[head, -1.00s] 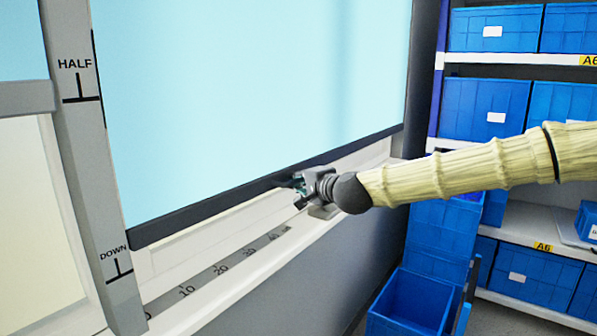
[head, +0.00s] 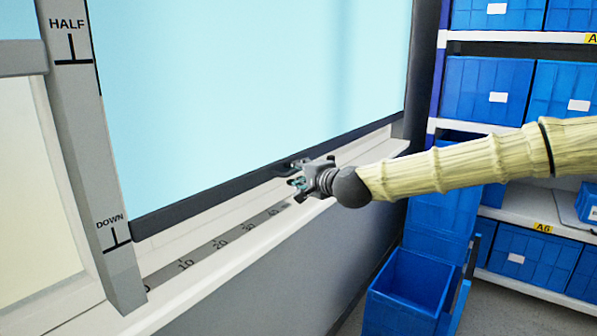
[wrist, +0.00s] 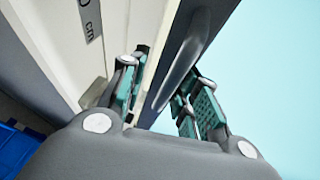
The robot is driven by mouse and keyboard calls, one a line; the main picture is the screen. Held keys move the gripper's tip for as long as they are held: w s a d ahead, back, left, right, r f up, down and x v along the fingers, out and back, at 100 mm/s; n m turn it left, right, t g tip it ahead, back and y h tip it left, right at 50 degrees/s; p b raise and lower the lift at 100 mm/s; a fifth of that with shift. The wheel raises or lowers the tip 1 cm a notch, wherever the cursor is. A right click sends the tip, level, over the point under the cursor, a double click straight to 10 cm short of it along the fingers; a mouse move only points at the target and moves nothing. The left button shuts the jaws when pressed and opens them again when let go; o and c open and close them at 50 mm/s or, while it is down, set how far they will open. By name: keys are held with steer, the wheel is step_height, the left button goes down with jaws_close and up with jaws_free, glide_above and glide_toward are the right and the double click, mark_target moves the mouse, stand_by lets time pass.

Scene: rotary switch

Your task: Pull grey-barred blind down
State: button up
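The large light-blue blind (head: 250,90) has a dark grey bottom bar (head: 200,206) with a small handle (head: 288,167). Its left end hangs close to the level of the DOWN mark (head: 115,238) on the grey post. A second blind at the far left has a lighter grey bar (head: 20,59), near the HALF mark (head: 71,50). My gripper (head: 299,181) is just below and in front of the handle. In the wrist view its teal fingers (wrist: 168,108) are spread and empty, with the bar and handle (wrist: 182,68) appearing between them. Contact cannot be told.
A pale sill with a ruler strip (head: 222,243) lies below the bar. Shelves with blue bins (head: 487,95) stand at the right. An open blue bin (head: 405,290) is on the floor below my arm.

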steer(key=shift+r, duration=0.2)
steer(key=shift+s, duration=0.1)
steer(key=v, duration=1.1)
steer(key=shift+s+d, duration=0.2)
steer(key=shift+s, duration=0.1)
